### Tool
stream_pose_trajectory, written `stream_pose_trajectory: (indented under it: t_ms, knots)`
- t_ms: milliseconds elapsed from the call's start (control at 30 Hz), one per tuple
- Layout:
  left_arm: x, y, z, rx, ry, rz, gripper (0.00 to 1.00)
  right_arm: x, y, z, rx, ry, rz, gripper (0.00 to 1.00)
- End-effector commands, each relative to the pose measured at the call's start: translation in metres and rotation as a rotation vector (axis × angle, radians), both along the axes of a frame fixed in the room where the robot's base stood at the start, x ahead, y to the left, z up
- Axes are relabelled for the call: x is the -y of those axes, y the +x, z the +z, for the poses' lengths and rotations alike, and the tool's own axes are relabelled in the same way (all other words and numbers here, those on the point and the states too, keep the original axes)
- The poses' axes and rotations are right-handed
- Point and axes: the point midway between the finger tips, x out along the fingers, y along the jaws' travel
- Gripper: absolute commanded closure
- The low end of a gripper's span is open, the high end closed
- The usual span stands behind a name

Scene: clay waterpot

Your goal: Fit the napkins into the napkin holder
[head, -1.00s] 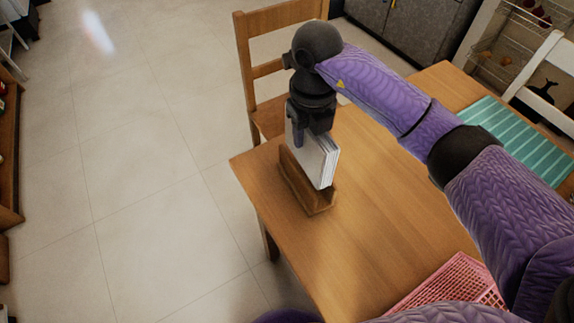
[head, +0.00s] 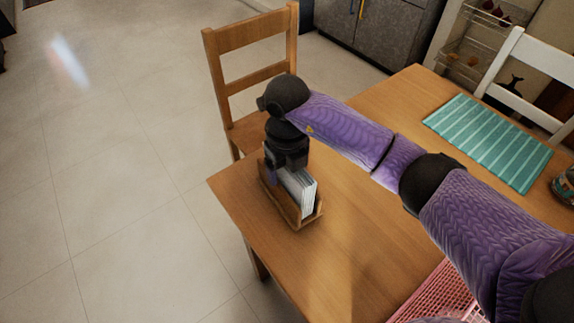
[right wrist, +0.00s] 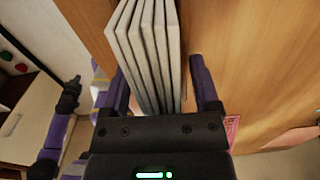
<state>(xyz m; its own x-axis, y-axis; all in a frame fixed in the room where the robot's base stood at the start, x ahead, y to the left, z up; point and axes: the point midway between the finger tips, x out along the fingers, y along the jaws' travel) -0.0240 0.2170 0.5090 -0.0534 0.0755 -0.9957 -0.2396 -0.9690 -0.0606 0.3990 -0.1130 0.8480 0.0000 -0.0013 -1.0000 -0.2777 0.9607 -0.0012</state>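The napkins (head: 303,192) are a stack of thin white sheets standing on edge inside the wooden napkin holder (head: 283,207), near the table's left corner. Their upper part sticks out above its sides. My right gripper (head: 287,168) is pointed down over the far end of the stack. In the right wrist view its fingers (right wrist: 160,80) stand on both sides of the napkins (right wrist: 150,45), with a gap on the right, so it looks open. The sheets fan slightly apart. A purple arm with a dark end (right wrist: 70,97), seemingly my left, shows small there; its fingers are unclear.
A wooden chair (head: 250,85) stands close behind the holder. A teal striped mat (head: 488,140) lies at the table's far right. A pink basket (head: 440,293) is at the near edge. The middle of the wooden table (head: 350,215) is clear.

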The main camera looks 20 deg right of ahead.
Motion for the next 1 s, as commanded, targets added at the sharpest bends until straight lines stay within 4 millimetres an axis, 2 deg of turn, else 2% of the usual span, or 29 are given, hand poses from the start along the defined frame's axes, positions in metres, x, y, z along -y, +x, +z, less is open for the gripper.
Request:
stream_pose_trajectory:
  t_ms: [67,167,400,500,600,733,1000]
  knots:
    - [0.001,0.000,0.000,0.000,-0.001,0.000,1.00,0.000,0.000,0.000,0.000,0.000,0.000,0.21]
    - [0.002,0.001,0.005,0.003,-0.004,0.001,1.00,0.000,0.001,0.011,0.003,0.000,0.000,0.21]
    - [0.011,0.008,0.030,0.024,-0.019,0.001,1.00,0.000,0.001,0.081,0.007,0.000,0.001,0.21]
    - [0.015,0.011,0.036,0.032,-0.027,0.000,1.00,0.000,0.001,0.103,0.006,0.001,0.001,0.21]
    - [0.017,0.013,0.039,0.039,-0.031,0.000,1.00,0.000,0.001,0.118,0.003,0.000,0.000,0.21]
    - [0.019,0.016,0.039,0.045,-0.034,0.000,1.00,0.000,0.000,0.124,0.001,0.000,0.000,0.21]
    - [0.020,0.020,0.038,0.054,-0.036,0.002,1.00,0.000,0.000,0.123,0.000,0.000,0.000,0.21]
